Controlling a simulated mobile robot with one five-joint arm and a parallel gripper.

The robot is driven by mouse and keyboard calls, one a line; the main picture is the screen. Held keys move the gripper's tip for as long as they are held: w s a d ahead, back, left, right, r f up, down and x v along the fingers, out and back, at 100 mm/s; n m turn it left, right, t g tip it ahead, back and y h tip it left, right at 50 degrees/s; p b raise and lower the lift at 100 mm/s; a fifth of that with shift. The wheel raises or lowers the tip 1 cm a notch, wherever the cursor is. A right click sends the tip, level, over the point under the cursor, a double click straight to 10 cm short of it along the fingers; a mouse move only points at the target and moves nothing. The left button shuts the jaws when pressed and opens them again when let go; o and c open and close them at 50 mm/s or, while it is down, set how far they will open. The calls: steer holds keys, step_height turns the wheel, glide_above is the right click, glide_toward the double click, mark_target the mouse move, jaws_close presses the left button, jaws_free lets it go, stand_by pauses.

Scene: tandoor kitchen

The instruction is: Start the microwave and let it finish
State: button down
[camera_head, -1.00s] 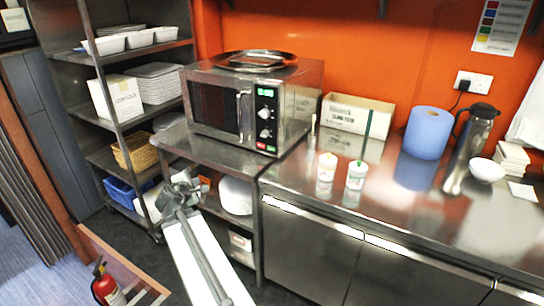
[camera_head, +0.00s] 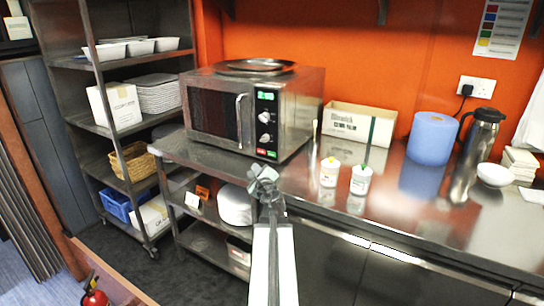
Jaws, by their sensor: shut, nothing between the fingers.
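The steel microwave (camera_head: 214,108) stands on a steel counter at the upper middle, with its dark-windowed door closed and a vertical handle. Its control panel (camera_head: 266,125) has a lit green display too small to read, two knobs, and a small green and a small red button at the bottom. My gripper (camera_head: 262,178) is shut and empty. In the picture it appears just below the panel's lower edge, apart from the microwave as far as I can tell.
A steel tray (camera_head: 255,66) lies on the microwave. Two small bottles (camera_head: 330,172) (camera_head: 360,179), a cardboard box (camera_head: 358,124), a blue roll (camera_head: 431,138) and a steel jug (camera_head: 477,152) stand on the counter to the right. A shelf rack (camera_head: 113,131) stands left.

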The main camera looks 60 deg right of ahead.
mark_target(272, 154)
steer(key=d, duration=0.8)
steer(key=shift+d, duration=0.3)
stand_by(1.6)
steer(key=shift+d, duration=0.45)
